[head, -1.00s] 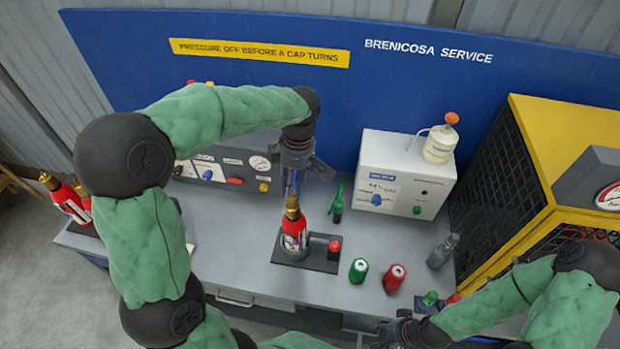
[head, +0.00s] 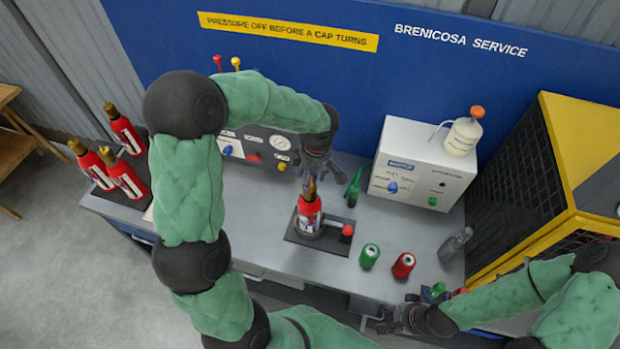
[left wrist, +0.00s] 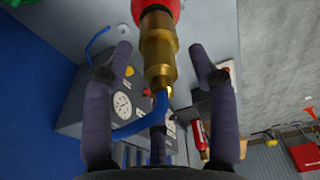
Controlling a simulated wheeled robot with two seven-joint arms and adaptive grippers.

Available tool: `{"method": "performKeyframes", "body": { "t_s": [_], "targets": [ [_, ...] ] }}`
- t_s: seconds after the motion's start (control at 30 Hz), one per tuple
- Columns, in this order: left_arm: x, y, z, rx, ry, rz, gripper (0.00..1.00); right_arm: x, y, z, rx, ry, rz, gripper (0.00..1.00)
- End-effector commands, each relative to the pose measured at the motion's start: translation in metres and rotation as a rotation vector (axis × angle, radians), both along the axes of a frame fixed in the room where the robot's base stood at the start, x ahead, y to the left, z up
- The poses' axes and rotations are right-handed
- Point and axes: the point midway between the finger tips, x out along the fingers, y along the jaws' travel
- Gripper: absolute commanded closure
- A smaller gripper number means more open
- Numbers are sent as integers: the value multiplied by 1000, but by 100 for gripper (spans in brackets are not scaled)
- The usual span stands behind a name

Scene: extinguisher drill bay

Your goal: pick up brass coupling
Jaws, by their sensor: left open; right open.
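The brass coupling (head: 311,188) sits on top of a red extinguisher (head: 309,216), upright in a dark stand on the bench. In the left wrist view, the brass coupling (left wrist: 158,52) lies between the fingers, with the red body beyond it. My left gripper (left wrist: 160,54) is open, one finger on each side, with visible gaps. In the head view my left gripper (head: 313,172) is just above the coupling, its fingers partly blended with the dark wrist. My right gripper (head: 393,319) is low at the bench's front edge, away from the coupling; its fingertips are hard to make out.
A green can (head: 369,256) and a red can (head: 403,266) stand right of the stand. A green nozzle (head: 353,188) and white box (head: 420,165) are behind. A gauge panel (head: 258,148) stands behind my left arm. Several extinguishers (head: 122,176) stand at left.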

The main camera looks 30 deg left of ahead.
Motion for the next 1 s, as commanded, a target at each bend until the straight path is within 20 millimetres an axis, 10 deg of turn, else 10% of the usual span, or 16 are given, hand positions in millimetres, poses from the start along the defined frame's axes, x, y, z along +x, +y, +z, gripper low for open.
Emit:
{"method": "performKeyframes", "body": {
  "t_s": [0.33,0.57,1.0],
  "targets": [
    [-1,1,-9,-1,1,0,42,0,0,1,0,0,0,56],
    [-1,1,-9,-1,1,0,100,0,0,1,0,0,0,56],
    [0,1,-3,0,-2,0,100,0,0,0,0,0,0,56]
  ]
}}
